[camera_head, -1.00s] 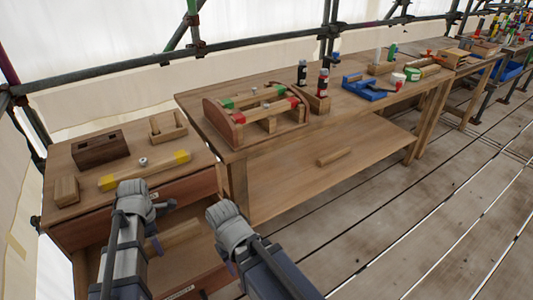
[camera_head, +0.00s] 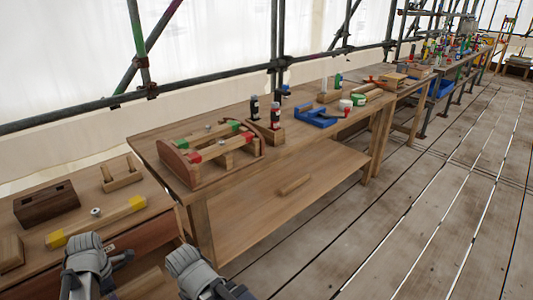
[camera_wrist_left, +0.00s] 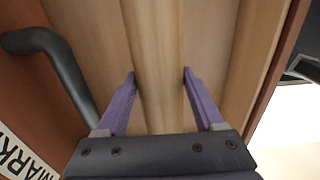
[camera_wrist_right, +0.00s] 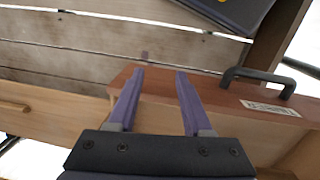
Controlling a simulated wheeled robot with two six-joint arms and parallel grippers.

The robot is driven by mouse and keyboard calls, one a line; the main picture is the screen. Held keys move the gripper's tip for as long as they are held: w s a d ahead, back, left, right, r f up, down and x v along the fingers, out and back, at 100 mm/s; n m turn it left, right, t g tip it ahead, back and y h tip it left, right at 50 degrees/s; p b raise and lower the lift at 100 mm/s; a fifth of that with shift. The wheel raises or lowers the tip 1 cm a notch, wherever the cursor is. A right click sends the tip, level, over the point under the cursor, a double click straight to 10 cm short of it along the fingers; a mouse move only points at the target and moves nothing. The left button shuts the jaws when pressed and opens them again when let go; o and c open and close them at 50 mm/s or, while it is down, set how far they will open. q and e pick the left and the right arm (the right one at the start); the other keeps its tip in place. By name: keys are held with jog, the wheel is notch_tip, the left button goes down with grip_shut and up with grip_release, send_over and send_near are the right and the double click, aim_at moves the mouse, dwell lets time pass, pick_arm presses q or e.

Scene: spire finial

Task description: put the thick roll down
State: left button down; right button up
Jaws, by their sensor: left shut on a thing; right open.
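The thick roll (camera_wrist_left: 158,35), a smooth pale wooden cylinder, runs between the two purple fingers of my left gripper (camera_wrist_left: 160,76) in the left wrist view. The gripper is shut on it. Pale wood lies behind it, inside the open drawer (camera_head: 150,288); I cannot tell whether the roll touches the drawer's bottom.
A drawer label (camera_wrist_right: 270,107) shows beside the handle. On the left bench are a dark wooden block (camera_head: 46,205) and a yellow-ended bar (camera_head: 95,222). The middle bench (camera_head: 225,185) holds a wooden frame (camera_head: 210,148) and a blue tool (camera_head: 315,116). A thin dowel (camera_head: 294,185) lies on its shelf.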

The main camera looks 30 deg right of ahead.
notch_tip(320, 180, up, 18)
jog(key=p, duration=1.7)
jog(key=shift+d+f, duration=0.1)
jog(key=shift+f, duration=0.05)
